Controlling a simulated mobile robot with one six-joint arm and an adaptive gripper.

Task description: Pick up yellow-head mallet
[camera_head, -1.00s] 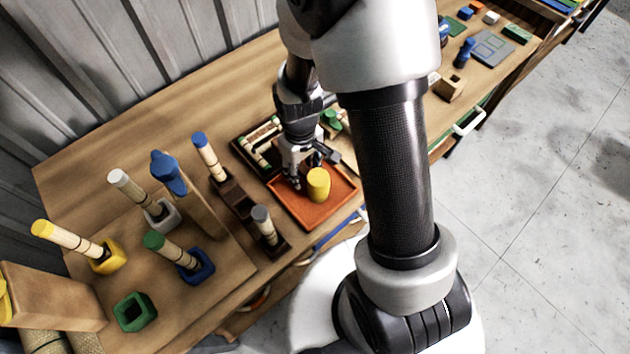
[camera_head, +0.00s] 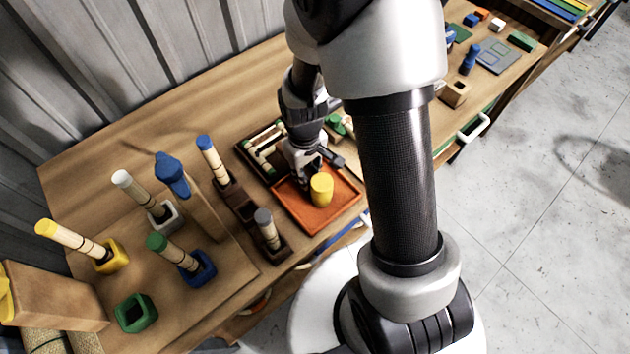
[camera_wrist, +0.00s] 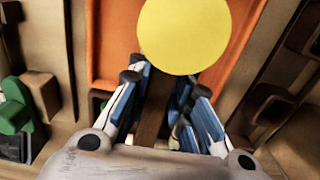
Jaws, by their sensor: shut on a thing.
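The yellow-head mallet has a round yellow head (camera_head: 321,190) over the orange tray (camera_head: 301,220) in the head view. The same head fills the top middle of the wrist view (camera_wrist: 198,35), with its brown handle (camera_wrist: 153,112) running down between the fingers. My gripper (camera_head: 311,177) points down over the tray, and its fingers (camera_wrist: 165,88) are shut on the handle, behind the head. The fingertips are partly hidden. I cannot tell whether the mallet still touches the tray.
A dark compartment tray (camera_head: 262,150) with pale sticks adjoins the orange tray. To the left, a brown rack (camera_head: 240,207) and coloured blocks hold upright sticks with coloured tips. A green hollow block (camera_head: 135,312) stands in front. The table's back left is bare.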

